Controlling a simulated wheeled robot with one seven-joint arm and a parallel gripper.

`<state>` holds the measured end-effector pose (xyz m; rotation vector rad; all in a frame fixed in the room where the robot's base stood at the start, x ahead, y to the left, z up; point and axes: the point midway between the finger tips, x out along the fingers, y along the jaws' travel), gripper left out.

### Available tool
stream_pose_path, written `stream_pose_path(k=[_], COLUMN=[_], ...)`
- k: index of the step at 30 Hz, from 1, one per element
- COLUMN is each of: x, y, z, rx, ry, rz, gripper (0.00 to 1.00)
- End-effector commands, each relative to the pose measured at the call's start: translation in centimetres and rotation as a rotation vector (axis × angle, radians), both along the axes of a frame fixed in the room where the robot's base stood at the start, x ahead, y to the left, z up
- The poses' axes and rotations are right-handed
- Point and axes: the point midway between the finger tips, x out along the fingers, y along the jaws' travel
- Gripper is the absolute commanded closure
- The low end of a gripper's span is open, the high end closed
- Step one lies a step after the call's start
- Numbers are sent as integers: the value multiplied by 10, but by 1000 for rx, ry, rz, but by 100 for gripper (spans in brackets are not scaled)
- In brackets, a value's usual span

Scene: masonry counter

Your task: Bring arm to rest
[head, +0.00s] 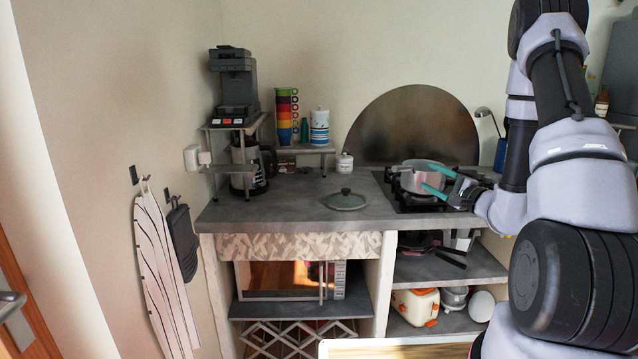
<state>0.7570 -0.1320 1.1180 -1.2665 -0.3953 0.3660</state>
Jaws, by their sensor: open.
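My gripper (426,176) is at the right of the head view, with my arm reaching in from the right edge. Its two teal fingers are spread apart and point left. They overlap the right side of a metal pot (408,179) in the picture. The pot stands on the black hob (393,192) on the grey counter. Whether the fingers touch the pot or are around its rim or a handle, I cannot tell. My arm hides the counter's right end.
A glass lid (345,201) lies on the counter left of the hob. A coffee machine (236,88), stacked coloured cups (286,115) and a white jar (344,163) stand further left and back. Shelves (447,264) below hold pans and a toaster (414,307). The counter's front left is clear.

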Motion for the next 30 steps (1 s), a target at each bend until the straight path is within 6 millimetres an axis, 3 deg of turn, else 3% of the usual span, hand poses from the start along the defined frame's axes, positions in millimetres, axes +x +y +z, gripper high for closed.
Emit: stream_pose_path(k=[5, 10, 15, 18, 23, 30], x=[-12, -40, -100, -141, -202, -261], y=[39, 86, 141, 163, 173, 145], z=[37, 76, 119, 133, 142, 151], rx=[10, -10, -124, -242, -489, -914], ry=[5, 39, 128, 205, 330, 459], rz=[166, 380, 663, 796, 911, 834], gripper=[38, 38, 38, 38, 38, 38])
